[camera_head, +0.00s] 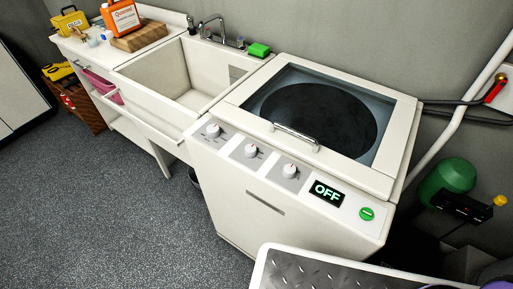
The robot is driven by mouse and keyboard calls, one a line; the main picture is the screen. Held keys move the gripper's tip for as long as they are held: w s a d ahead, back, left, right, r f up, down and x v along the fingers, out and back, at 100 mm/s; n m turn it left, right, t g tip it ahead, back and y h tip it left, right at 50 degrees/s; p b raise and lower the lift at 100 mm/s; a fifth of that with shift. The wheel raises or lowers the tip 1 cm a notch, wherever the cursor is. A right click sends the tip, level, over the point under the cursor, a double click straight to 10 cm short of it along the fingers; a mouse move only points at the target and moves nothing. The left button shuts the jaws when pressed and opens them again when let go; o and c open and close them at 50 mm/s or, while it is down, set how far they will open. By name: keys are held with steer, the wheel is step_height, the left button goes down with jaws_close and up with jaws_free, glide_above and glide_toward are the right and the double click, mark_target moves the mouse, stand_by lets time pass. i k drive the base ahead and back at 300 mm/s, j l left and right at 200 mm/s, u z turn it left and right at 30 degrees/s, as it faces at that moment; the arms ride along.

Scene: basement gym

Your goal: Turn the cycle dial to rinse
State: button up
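A white top-loading washing machine (236,212) stands against the wall, its glass lid (381,140) closed. Its sloped front panel has three white knobs on grey plates: a left dial (212,131), a middle dial (250,150) and a right dial (289,170). Each has a small red mark near its top. The labels are too small to read, so I cannot tell which one is the cycle dial or where rinse lies. A display (327,193) reads OFF in green, with a round green button (366,213) to its right. My gripper is not in view.
A sink (173,75) with a faucet (217,28) adjoins the washer on the left; a green sponge (259,50) lies behind it. A metal tread-plate surface (345,275) sits in front of the washer at lower right. Grey floor (110,215) is clear at left.

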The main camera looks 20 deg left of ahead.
mark_target(213, 130)
steer(key=k+j, duration=0.1)
steer(key=j, duration=0.25)
steer(key=k+j, duration=0.15)
steer(key=j, duration=0.2)
steer(key=k+j, duration=0.1)
steer(key=j, duration=0.25)
steer(key=k+j, duration=0.1)
steer(key=j, duration=0.25)
